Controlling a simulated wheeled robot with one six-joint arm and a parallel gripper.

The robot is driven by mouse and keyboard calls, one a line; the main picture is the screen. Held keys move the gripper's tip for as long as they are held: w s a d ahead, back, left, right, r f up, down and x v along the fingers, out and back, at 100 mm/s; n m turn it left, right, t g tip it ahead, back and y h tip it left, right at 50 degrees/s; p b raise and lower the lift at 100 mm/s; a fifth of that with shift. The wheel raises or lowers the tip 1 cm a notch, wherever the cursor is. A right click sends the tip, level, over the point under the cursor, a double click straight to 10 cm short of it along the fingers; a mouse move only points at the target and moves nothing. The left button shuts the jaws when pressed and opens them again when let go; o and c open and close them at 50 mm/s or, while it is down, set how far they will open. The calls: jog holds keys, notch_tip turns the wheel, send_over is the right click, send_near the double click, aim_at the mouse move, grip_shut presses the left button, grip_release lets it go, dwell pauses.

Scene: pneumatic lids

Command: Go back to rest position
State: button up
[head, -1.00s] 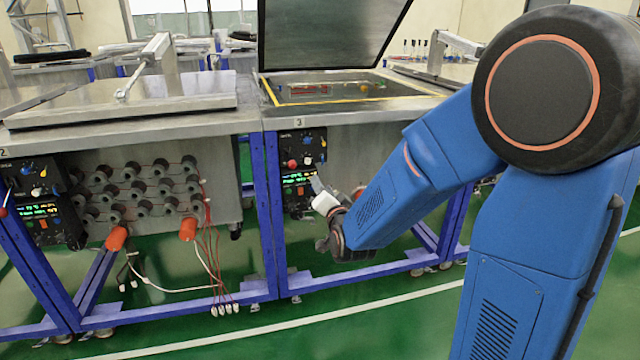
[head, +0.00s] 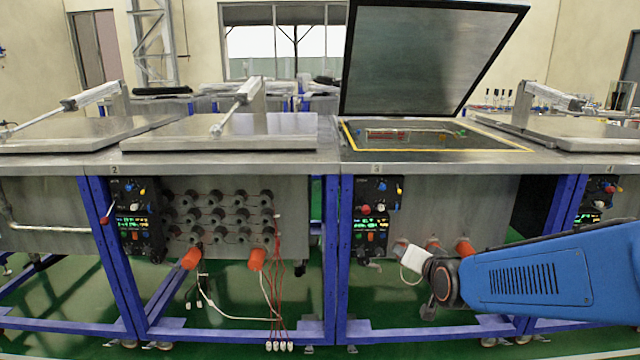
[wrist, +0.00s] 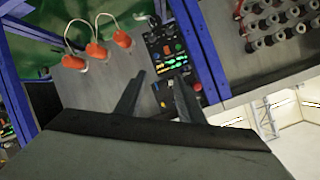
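My blue arm (head: 530,278) reaches in from the right of the head view, low in front of station 3. In the wrist view my gripper (wrist: 160,84) has two dark fingers set apart with nothing between them. Beyond the fingers is a black control panel (wrist: 168,62) with coloured knobs and a green display. In the head view, station 3's control panel (head: 372,215) is left of my wrist, and the fingers are hard to make out. Station 3's lid (head: 430,60) stands open above its table.
Station 2's lid (head: 225,130) and the lid on the far right (head: 560,135) are down. A blue frame (head: 345,260) and orange plugs (head: 257,259) with hanging cables are at the front. The green floor (head: 400,345) in front is largely clear.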

jog(key=s+d+n+g, duration=0.1)
jog(key=s+g, duration=0.1)
jog(key=s, duration=0.8)
jog(key=s+d+f+n+g, duration=0.1)
jog(key=s+d+n+g, duration=0.1)
jog(key=s, duration=0.8)
jog(key=s+d+f+n+g+h, duration=0.1)
jog(key=s+g, duration=0.3)
jog(key=s, duration=0.6)
jog(key=shift+s+d+n, duration=0.2)
jog(key=shift+d+n, duration=0.5)
jog(key=shift+d, duration=0.05)
